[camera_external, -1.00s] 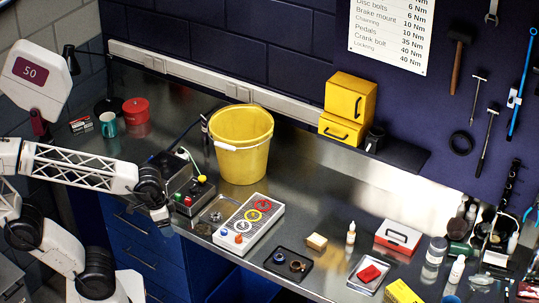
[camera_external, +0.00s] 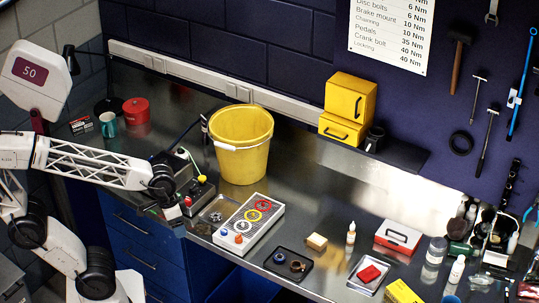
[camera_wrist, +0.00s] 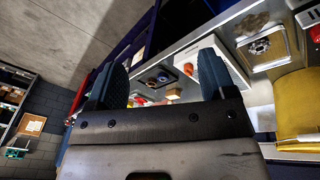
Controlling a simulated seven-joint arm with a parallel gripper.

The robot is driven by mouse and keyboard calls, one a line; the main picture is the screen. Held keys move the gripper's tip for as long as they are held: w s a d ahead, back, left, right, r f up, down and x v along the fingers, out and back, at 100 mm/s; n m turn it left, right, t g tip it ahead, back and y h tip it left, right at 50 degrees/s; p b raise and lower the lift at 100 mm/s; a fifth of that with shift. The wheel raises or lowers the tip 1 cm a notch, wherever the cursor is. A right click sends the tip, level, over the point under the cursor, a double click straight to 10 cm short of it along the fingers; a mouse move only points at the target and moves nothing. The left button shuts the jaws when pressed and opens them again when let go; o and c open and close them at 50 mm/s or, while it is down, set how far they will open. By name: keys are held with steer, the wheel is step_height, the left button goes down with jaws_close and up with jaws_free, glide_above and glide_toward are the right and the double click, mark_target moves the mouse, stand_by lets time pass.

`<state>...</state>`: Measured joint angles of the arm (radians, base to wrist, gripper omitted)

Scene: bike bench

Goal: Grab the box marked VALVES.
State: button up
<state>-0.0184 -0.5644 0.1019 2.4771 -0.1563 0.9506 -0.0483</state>
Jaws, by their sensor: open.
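No lettering reading VALVES is legible in either view. A small dark box with red and white print (camera_external: 80,124) lies at the back left of the bench, but I cannot read its marking.
A yellow bucket (camera_external: 242,160) stands mid-bench. A switch box (camera_external: 196,194) and a grey panel with coloured rings (camera_external: 248,224) are near my gripper. A teal mug (camera_external: 108,124) and red tin (camera_external: 136,110) stand back left. Bare bench lies right of the bucket.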

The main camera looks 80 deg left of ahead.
steer(key=w+d+f+n+h, duration=0.2)
steer(key=w+n+h, duration=0.3)
steer(key=w, duration=0.6)
steer(key=n+t+h, duration=0.4)
steer(key=n+t, duration=0.2)
steer(key=n, duration=1.3)
glide_toward(313, 238)
steer(key=x, duration=0.3)
steer(key=shift+w+a+f, duration=0.1)
steer(key=shift+w+f, duration=0.05)
steer(key=shift+w, duration=0.05)
steer(key=shift+x, duration=1.3)
